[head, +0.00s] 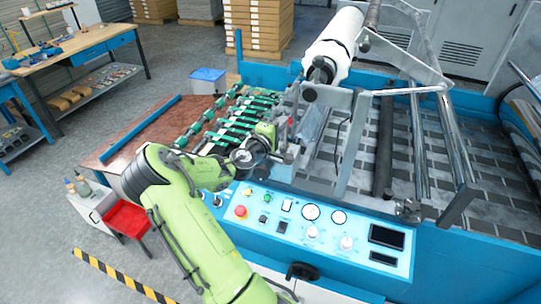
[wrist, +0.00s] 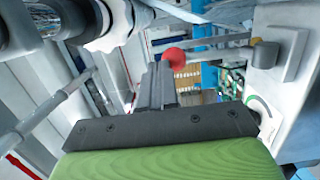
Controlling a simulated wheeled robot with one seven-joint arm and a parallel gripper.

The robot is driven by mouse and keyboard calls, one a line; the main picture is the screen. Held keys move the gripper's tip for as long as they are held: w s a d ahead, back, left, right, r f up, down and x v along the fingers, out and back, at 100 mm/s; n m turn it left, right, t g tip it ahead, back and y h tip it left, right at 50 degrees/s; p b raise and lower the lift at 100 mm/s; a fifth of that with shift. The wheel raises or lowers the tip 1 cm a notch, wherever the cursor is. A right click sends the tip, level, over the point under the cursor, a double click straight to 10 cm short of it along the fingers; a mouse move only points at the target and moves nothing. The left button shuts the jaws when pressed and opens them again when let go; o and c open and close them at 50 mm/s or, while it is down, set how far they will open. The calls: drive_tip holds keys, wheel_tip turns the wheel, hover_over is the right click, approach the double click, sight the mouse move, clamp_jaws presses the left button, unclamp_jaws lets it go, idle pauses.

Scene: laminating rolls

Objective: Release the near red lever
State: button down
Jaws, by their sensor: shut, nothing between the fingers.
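The red lever's round knob (wrist: 173,57) shows in the wrist view, just beyond and slightly right of my fingertips. Its thin rod (wrist: 222,42) runs right to a grey pivot (wrist: 264,54) on a pale machine plate. My gripper (wrist: 158,72) is shut and empty, with its dark fingers together. The fingertips look close to the knob; I cannot tell whether they touch it. In the head view my gripper (head: 285,132) is at the machine's left side, below the white roll. The lever is hard to make out there, largely hidden by my arm.
A white roll (head: 333,46) and metal frame bars (head: 446,130) stand above and right of my gripper. A blue control panel (head: 320,228) with buttons lies in front. Green-and-black feeder strips (head: 230,125) lie to the left.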

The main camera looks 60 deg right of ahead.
drive_tip(key=shift+w+d, duration=0.15)
drive_tip(key=shift+d, duration=1)
